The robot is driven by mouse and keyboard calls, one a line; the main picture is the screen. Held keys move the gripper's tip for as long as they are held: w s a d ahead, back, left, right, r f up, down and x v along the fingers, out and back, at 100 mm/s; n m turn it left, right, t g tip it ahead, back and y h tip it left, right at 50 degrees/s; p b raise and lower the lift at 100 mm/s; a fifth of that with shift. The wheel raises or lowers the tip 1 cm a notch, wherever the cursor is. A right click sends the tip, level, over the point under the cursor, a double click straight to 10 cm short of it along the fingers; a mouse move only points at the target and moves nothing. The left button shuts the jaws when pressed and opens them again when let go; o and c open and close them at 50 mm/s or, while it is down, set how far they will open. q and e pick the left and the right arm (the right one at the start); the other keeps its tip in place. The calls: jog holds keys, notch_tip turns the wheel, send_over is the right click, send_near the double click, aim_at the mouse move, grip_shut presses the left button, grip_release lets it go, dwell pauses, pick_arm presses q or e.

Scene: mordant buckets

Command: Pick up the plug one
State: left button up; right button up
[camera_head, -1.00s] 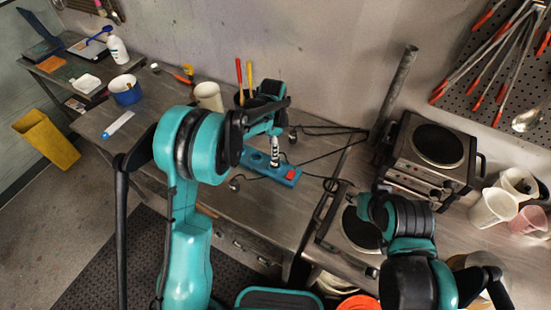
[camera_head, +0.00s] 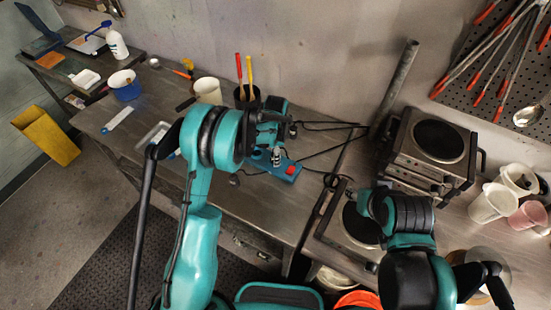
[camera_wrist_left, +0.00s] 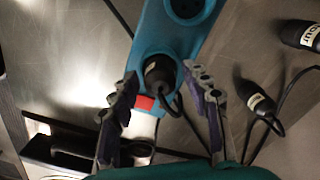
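A blue power strip (camera_head: 288,171) with a red switch lies on the bench, and it fills the top middle of the left wrist view (camera_wrist_left: 172,40). A black plug (camera_wrist_left: 158,70) sits in its socket nearest the red switch (camera_wrist_left: 145,102). My left gripper (camera_wrist_left: 160,80) is open, with one finger on each side of this plug and gaps between. In the head view my left gripper (camera_head: 276,155) is low over the strip and partly hidden by my arm. Two labelled black plugs (camera_wrist_left: 258,100) (camera_wrist_left: 306,36) lie loose at the right. My right gripper's fingers cannot be made out.
Black cables run from the strip toward the wall. A white mug (camera_head: 207,90) and a dark cup with handles (camera_head: 247,97) stand behind the strip. Beakers (camera_head: 493,203) stand far right.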

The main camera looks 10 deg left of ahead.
pick_arm(q)
grip_shut()
jog(key=shift+r, duration=0.1)
